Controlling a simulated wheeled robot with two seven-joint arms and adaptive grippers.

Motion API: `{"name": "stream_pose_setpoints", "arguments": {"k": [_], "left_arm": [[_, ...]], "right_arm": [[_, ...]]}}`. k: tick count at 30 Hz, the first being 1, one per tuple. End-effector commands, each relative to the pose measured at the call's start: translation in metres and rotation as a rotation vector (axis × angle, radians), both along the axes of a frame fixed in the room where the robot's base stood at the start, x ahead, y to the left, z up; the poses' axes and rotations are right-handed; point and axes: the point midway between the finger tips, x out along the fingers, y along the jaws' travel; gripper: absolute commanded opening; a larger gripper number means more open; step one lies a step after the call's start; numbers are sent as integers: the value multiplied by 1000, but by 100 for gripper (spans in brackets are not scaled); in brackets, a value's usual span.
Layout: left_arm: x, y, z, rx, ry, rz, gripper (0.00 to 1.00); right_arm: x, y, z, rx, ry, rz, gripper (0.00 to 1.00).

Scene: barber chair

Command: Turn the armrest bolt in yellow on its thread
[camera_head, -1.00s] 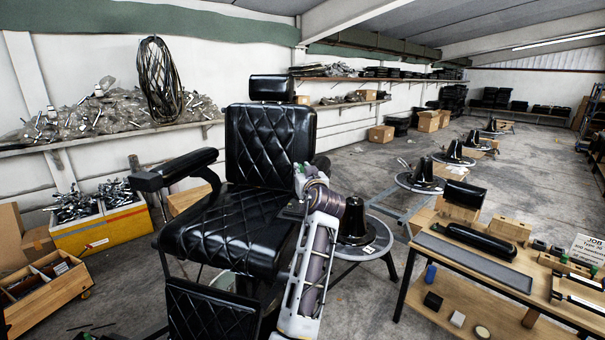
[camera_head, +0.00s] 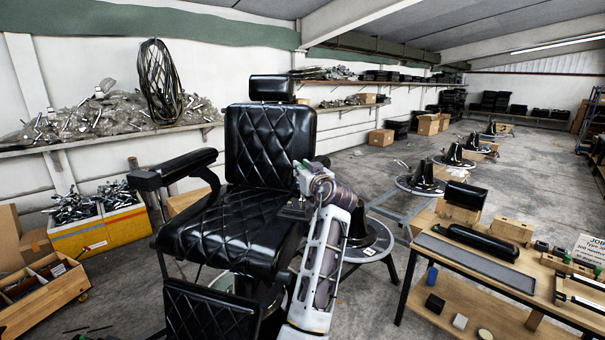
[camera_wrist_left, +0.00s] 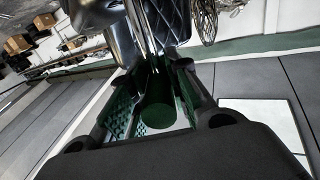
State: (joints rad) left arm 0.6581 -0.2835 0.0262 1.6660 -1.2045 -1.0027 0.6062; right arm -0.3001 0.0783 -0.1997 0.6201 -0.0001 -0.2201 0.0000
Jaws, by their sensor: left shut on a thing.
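The black barber chair (camera_head: 255,215) stands in the middle of the head view, with an armrest (camera_head: 175,170) on its left side. My left arm reaches up from the bottom to the seat's right side. There my left gripper (camera_head: 296,208) is small and dark against the seat. The thread is hidden. My right gripper is out of view.
A workbench (camera_head: 470,268) with a black pad (camera_head: 482,241) and small parts stands at the right. A round chair base (camera_head: 376,243) is close behind my arm. A yellow-sided crate (camera_head: 105,232) and a wooden parts box (camera_head: 45,290) stand left. Floor is open at the back right.

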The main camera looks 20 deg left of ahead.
Motion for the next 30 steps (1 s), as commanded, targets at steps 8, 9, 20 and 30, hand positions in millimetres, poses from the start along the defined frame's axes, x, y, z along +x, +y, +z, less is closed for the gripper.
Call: {"name": "stream_pose_setpoints", "arguments": {"k": [8, 9, 20, 30], "left_arm": [[0, 0, 0, 0, -2, 50, 0], [0, 0, 1, 1, -2, 57, 0], [0, 0, 0, 1, -1, 136, 0], [1, 0, 1, 2, 0, 240, 0]], "right_arm": [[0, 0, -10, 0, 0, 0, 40], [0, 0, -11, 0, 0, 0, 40], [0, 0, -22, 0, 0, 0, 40], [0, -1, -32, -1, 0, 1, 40]]}}
